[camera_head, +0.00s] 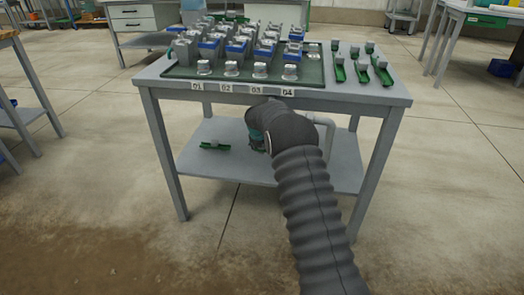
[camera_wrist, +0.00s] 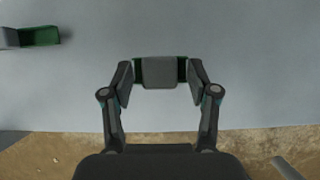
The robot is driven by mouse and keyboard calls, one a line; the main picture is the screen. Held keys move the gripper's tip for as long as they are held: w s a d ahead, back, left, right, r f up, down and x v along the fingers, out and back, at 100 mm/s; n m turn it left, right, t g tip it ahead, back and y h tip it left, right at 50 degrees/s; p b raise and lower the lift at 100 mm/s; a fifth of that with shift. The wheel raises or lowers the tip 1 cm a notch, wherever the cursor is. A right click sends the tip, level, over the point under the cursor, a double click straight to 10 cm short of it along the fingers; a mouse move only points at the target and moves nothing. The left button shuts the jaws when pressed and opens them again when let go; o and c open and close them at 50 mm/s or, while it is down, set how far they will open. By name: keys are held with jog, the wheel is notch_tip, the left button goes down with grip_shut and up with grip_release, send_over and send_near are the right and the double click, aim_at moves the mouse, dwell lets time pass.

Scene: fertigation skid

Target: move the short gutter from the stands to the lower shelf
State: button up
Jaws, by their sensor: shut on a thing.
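In the wrist view, my gripper (camera_wrist: 160,78) is shut on the short gutter (camera_wrist: 161,70), a small green piece with a grey block at its middle. Green shows on both sides of the block, between the fingers. It is over the pale grey lower shelf (camera_wrist: 255,60); I cannot tell whether it touches. In the head view, my arm reaches under the table top to the lower shelf (camera_head: 195,165), and it mostly hides the gripper and held gutter. Another green gutter with a grey block (camera_head: 214,146) lies at the left on this shelf, and also shows at the wrist view's upper left (camera_wrist: 38,36).
The table top (camera_head: 375,93) is above my gripper. It carries a green tray (camera_head: 185,80) of grey and blue units, and several green gutters with grey blocks (camera_head: 362,72) at the right. Table legs (camera_head: 165,155) bound the shelf. Bare shelf lies between the two gutters.

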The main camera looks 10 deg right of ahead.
aim_at(262, 152)
jog(key=shift+w+d, duration=0.25)
jog(key=shift+w, duration=0.55)
jog(key=shift+f, duration=1.75)
jog(key=shift+f, duration=0.1)
jog(key=shift+f, duration=0.35)
jog(key=shift+f, duration=0.2)
jog(key=o, duration=1.2)
jog(key=shift+c, duration=0.2)
